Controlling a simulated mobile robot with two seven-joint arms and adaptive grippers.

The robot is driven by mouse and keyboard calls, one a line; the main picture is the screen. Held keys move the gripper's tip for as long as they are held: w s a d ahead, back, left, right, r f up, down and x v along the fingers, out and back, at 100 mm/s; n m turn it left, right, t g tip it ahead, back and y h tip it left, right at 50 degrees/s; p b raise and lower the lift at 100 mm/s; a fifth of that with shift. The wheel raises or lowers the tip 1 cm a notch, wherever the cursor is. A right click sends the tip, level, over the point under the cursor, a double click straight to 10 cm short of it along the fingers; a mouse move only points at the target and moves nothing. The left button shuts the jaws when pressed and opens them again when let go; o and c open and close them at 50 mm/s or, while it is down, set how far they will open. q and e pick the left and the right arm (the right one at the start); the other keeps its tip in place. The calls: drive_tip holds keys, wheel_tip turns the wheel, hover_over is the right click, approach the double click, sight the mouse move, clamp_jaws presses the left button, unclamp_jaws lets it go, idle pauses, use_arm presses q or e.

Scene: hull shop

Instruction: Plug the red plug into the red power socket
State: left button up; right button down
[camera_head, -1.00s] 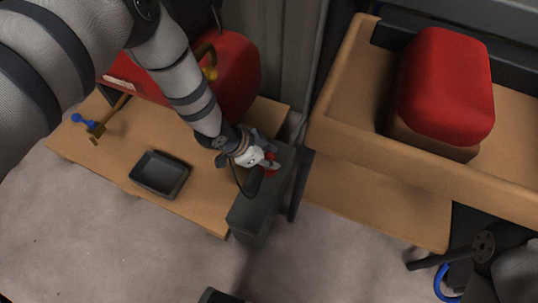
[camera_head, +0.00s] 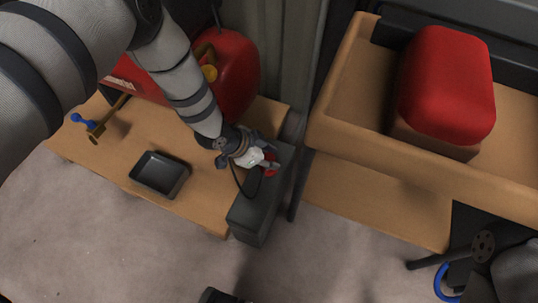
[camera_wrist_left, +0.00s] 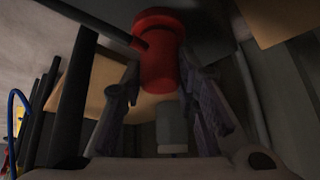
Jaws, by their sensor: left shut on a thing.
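The red plug (camera_wrist_left: 160,60) is a short red cylinder with a dark cable leaving its side, held between the fingers of my left gripper (camera_wrist_left: 165,85). In the head view, my left gripper (camera_head: 270,163) is shut on it at the top of a dark grey box (camera_head: 252,218) by the right end of the low wooden table. A little red (camera_head: 271,169) shows at the fingertips. The red power socket cannot be told apart from the plug here, and I cannot tell whether the plug is seated.
The low table (camera_head: 212,202) holds a black tray (camera_head: 160,174), a red canister (camera_head: 237,75) and a brass-coloured tool with a blue handle (camera_head: 97,131). A wooden bench (camera_head: 335,125) with a red-topped block (camera_head: 445,85) stands at right. Floor in front is mostly clear.

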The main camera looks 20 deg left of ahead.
use_arm(q)
drive_tip(key=shift+f, duration=0.4)
drive_tip(key=o, duration=1.1)
drive_tip(key=shift+o, duration=0.2)
drive_tip(key=shift+r, duration=0.1)
drive_tip(key=v, duration=1.2)
